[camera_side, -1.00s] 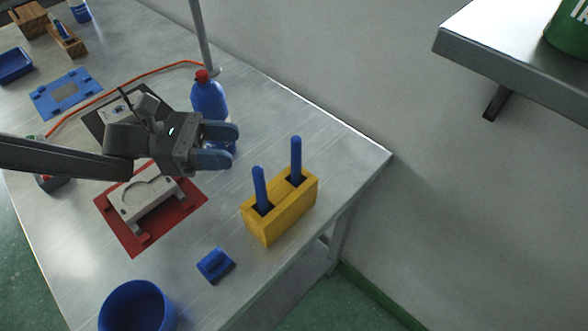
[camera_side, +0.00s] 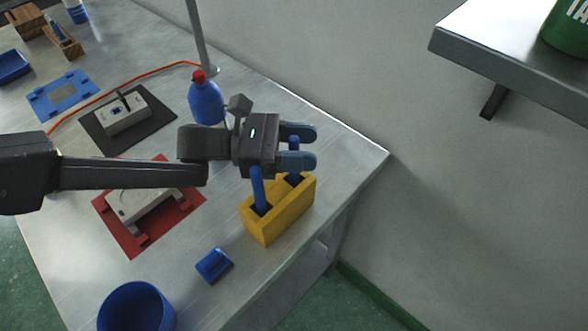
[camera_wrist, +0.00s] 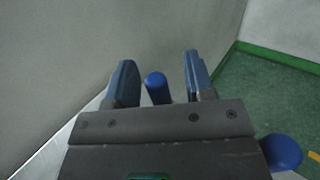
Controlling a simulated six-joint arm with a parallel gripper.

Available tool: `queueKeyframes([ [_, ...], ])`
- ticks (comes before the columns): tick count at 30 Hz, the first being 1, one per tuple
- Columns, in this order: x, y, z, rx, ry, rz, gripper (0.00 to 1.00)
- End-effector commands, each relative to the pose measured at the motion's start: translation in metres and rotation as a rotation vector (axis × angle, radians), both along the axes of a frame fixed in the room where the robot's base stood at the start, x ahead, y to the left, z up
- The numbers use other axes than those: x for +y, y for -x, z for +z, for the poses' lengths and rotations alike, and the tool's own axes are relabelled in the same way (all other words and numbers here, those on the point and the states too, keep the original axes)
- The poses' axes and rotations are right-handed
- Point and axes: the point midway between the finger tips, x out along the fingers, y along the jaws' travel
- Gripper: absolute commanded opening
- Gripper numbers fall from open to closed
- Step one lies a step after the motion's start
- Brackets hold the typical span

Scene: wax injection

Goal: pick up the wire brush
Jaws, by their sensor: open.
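A yellow block (camera_side: 280,220) stands near the table's right edge with two upright blue handles in its slots. The handles' lower ends are hidden in the block, so I cannot tell which is the wire brush. The far handle (camera_side: 294,141) shows between the fingers of my gripper (camera_side: 306,147). The near handle (camera_side: 258,190) rises in front of the gripper's body. In the wrist view, one blue handle (camera_wrist: 156,88) is between my open fingers (camera_wrist: 160,66), apart from both. The other handle (camera_wrist: 284,152) is at the lower right, outside the fingers.
A blue block-like piece (camera_side: 214,265) and a blue bowl (camera_side: 136,306) are toward the front. A blue bottle with a red cap (camera_side: 205,100) stands behind my wrist. A red mat (camera_side: 130,238) bears a pale fixture. The wall is beyond the table's edge.

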Motion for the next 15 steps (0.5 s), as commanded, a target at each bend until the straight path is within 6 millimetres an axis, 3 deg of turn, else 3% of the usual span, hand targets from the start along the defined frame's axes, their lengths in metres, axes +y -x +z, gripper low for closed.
queueKeyframes([
  [8,-0.0044,0.0004,-0.0003,0.001,-0.001,0.001,0.48],
  [15,-0.0041,0.0003,-0.0001,0.000,0.000,0.001,0.27],
])
